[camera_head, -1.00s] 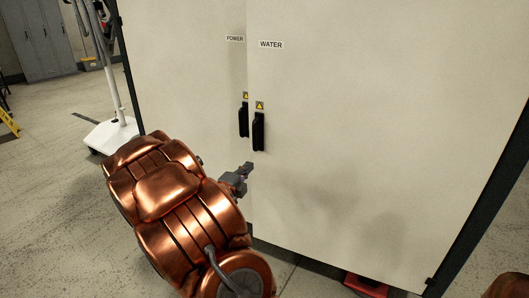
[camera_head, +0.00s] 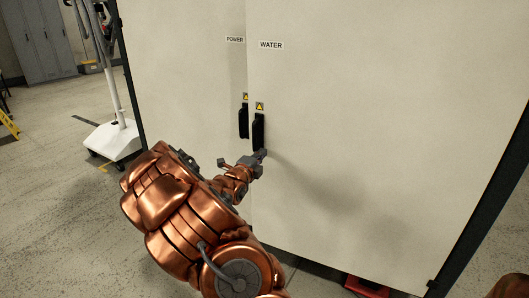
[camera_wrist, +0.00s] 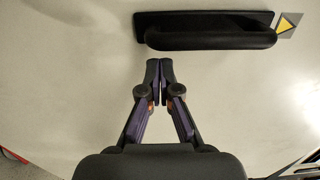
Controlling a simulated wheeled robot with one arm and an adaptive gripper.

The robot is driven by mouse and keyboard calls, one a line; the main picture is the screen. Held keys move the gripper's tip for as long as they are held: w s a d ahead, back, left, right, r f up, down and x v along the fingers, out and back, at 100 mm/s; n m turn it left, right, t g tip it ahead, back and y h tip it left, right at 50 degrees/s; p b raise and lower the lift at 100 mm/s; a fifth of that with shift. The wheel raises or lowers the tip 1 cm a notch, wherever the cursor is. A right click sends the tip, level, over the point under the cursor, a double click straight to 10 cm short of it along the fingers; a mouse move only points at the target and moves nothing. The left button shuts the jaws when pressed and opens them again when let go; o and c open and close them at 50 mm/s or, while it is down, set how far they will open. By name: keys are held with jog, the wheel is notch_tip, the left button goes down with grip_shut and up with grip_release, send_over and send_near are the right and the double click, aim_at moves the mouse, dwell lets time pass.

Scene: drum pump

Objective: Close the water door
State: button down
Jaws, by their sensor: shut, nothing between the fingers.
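The water door (camera_head: 370,140) is a large pale panel labelled WATER in the head view. It looks flush with the power door (camera_head: 185,75) on its left, with a narrow seam between them. The black water door handle (camera_head: 259,132) is upright near that seam, below a yellow warning sticker. It also shows across the top of the wrist view (camera_wrist: 207,38). My gripper (camera_head: 262,154) is just below the handle's lower end, close to the door. In the wrist view my gripper (camera_wrist: 159,68) has its fingertips together and empty, apart from the handle. Whether the tips touch the door, I cannot tell.
The power door's black handle (camera_head: 243,122) is just left of the water handle. A white wheeled stand (camera_head: 112,140) is left of the cabinet. A red object (camera_head: 366,287) lies low at the cabinet's base. Grey lockers (camera_head: 43,40) stand far back left.

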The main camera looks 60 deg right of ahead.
jog(key=shift+w+d, duration=0.15)
jog(key=shift+d, duration=1.3)
jog(key=shift+w, duration=0.1)
